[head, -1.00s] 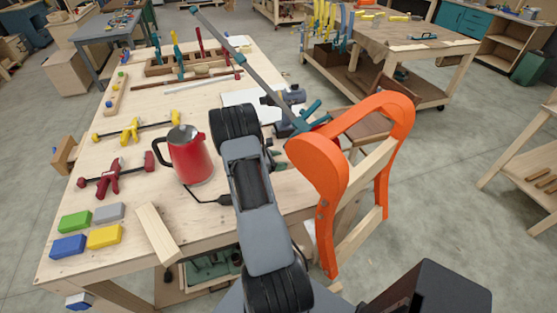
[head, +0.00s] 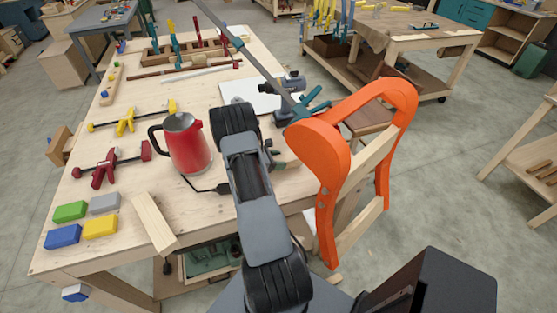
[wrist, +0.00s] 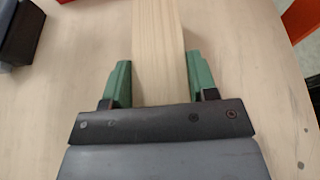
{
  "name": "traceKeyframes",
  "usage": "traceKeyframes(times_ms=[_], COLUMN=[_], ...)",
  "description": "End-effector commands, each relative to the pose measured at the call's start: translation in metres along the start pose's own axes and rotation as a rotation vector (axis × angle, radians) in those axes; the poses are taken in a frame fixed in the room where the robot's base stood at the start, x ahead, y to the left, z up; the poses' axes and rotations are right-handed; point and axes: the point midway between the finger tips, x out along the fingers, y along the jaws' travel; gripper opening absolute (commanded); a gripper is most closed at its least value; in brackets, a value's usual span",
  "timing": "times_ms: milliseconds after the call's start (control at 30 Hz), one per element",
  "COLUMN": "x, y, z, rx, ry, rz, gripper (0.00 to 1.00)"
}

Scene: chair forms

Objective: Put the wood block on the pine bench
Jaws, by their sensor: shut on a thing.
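In the wrist view, a pale wood block (wrist: 160,50) lies between the green fingers of my gripper (wrist: 160,85), which is shut on it. The block runs out of the top of that view. Below it is the pale wooden top of the pine bench (wrist: 235,60); I cannot tell whether the block touches it. In the head view, the pine bench (head: 190,95) fills the left and middle. My forearm hides most of the gripper and the block there; a bit of green shows beside the arm, over the right side of the bench.
A red kettle (head: 185,145) stands left of my arm. An orange curved frame (head: 325,150) stands close on the right. Clamps (head: 125,122), coloured blocks (head: 70,212), a pale wood piece (head: 153,222) and a tool rack (head: 190,45) occupy the bench. Bare benchtop shows between them.

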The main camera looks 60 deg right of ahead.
Motion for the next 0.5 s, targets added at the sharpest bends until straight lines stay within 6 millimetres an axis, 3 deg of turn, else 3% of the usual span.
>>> traceKeyframes(times_ms=[500], x=[0.0024], y=[0.0], z=[-0.0051], rx=[0.0], ry=[-0.001], rz=[0.0], gripper=[0.27])
